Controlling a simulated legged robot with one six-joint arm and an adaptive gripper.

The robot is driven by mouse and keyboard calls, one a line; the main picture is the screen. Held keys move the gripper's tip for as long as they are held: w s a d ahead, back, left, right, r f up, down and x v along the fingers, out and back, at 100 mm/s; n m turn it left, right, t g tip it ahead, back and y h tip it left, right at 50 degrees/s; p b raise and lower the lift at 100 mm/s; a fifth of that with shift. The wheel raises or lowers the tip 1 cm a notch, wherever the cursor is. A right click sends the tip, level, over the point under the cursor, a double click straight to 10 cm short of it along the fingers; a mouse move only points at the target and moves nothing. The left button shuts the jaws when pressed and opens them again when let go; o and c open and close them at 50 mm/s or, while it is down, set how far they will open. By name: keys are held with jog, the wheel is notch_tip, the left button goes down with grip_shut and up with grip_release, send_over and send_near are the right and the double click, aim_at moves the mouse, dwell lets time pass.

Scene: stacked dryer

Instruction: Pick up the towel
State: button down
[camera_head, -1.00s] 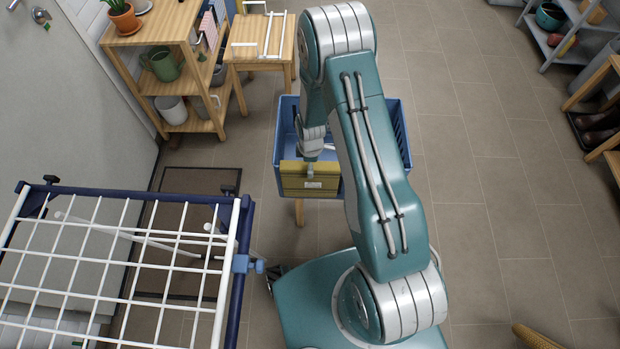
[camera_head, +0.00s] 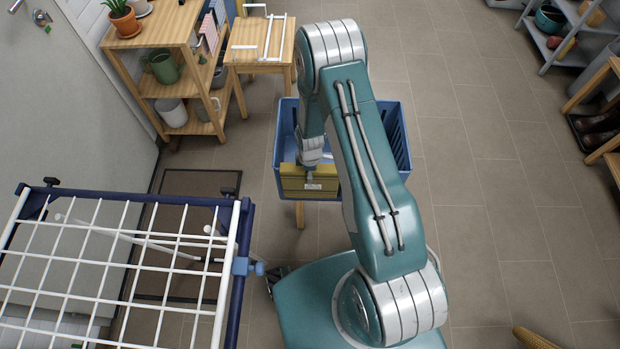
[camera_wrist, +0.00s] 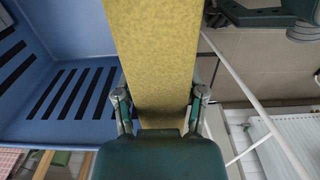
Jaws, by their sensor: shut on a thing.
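The towel (camera_head: 309,187) is a folded yellow cloth with a small white label, hanging at the front rim of a blue basket (camera_head: 401,165). My gripper (camera_wrist: 160,108) is shut on the towel, with a finger on each side of it in the wrist view. The towel (camera_wrist: 155,50) runs up the middle of that view, beside the slotted blue basket wall (camera_wrist: 70,92). In the head view my arm hides part of the basket and the fingertips. I cannot tell whether the towel touches the basket rim.
A white drying rack (camera_head: 125,255) with a dark blue frame stands at the left front. A wooden shelf (camera_head: 165,85) with pots and a small wooden stool (camera_head: 258,50) are at the back left. The tiled floor (camera_head: 490,190) on the right is mostly clear.

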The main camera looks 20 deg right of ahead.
notch_tip(320, 180, up, 28)
dwell(0.4)
jog(key=shift+f, duration=0.1)
notch_tip(320, 180, down, 6)
dwell(0.9)
